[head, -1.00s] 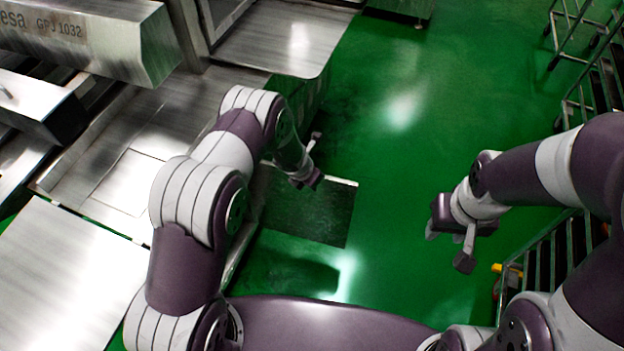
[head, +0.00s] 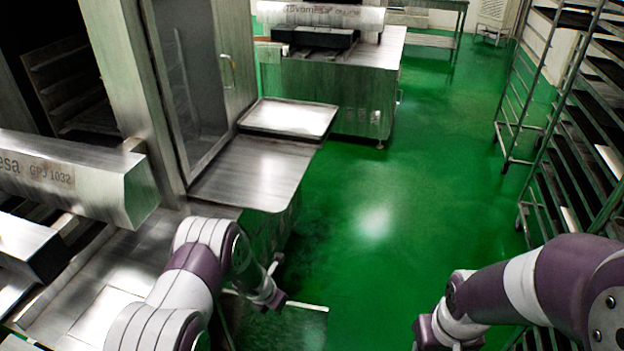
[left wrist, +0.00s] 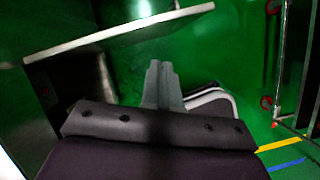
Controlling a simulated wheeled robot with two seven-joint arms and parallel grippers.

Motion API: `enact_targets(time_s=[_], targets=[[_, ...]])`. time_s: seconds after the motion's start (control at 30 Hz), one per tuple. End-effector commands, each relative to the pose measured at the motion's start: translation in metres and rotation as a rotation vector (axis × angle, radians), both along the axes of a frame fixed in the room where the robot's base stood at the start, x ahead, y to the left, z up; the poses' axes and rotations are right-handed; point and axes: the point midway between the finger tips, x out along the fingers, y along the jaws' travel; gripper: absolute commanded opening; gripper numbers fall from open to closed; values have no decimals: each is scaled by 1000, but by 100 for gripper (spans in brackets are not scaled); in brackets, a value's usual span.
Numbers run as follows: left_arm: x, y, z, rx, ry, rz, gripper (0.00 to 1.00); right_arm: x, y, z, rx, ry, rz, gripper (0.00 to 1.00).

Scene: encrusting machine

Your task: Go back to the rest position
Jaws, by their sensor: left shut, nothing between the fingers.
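My left gripper (head: 276,299) hangs low at the end of its bent arm, in front of the metal machine's right side and above the green floor. In the left wrist view its two fingers (left wrist: 162,86) lie together, with nothing between them. My right gripper (head: 432,332) is at the bottom edge of the head view, on the right. Its body shows there, but its fingers are cut off by the frame.
The encrusting machine (head: 70,172) fills the left. A metal table (head: 245,178) with a tray (head: 290,118) stands ahead of it. Another machine (head: 340,85) stands farther back. Racks (head: 560,130) line the right. The green floor (head: 420,200) between them is clear.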

Motion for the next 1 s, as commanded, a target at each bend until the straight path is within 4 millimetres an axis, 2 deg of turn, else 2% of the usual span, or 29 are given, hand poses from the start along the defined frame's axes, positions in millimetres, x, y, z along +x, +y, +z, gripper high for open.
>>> enact_targets(time_s=[0.07,0.1,0.17,0.2,0.23,0.27,0.3,0.37,0.4,0.5,0.53,0.6,0.63,0.73,0.8,1.0], targets=[[0,-1,-1,13,-10,-49,0,0,0,-1,0,0,0,43],[-2,-2,-1,33,-20,-134,0,0,0,-1,0,0,0,43],[-30,-5,-10,82,4,-380,0,0,0,-1,0,0,0,43],[-52,-7,-5,117,13,-605,0,0,0,0,0,0,0,43],[-67,-7,6,143,6,-788,0,0,0,0,0,0,0,43],[-82,-7,22,167,-5,-979,0,0,0,1,0,0,0,43],[-102,-4,48,199,-29,-1240,0,0,0,3,0,0,0,43],[-134,3,90,244,-71,-1614,0,0,0,5,0,0,0,43],[-154,10,117,274,-98,-1839,0,0,0,6,0,0,0,43],[-205,31,179,358,-146,-2307,0,0,0,9,0,0,0,43],[-218,38,195,389,-152,-2412,0,0,0,10,0,0,0,43],[-240,50,224,475,-156,-2546,0,0,0,12,0,0,0,43],[-243,52,233,511,-157,-2563,0,0,0,12,0,0,0,43],[-240,54,254,613,-184,-2549,0,0,0,13,0,0,0,43],[-236,54,259,643,-192,-2539,0,0,0,14,0,0,0,43],[-235,54,259,643,-192,-2536,0,0,0,14,0,0,0,43]])
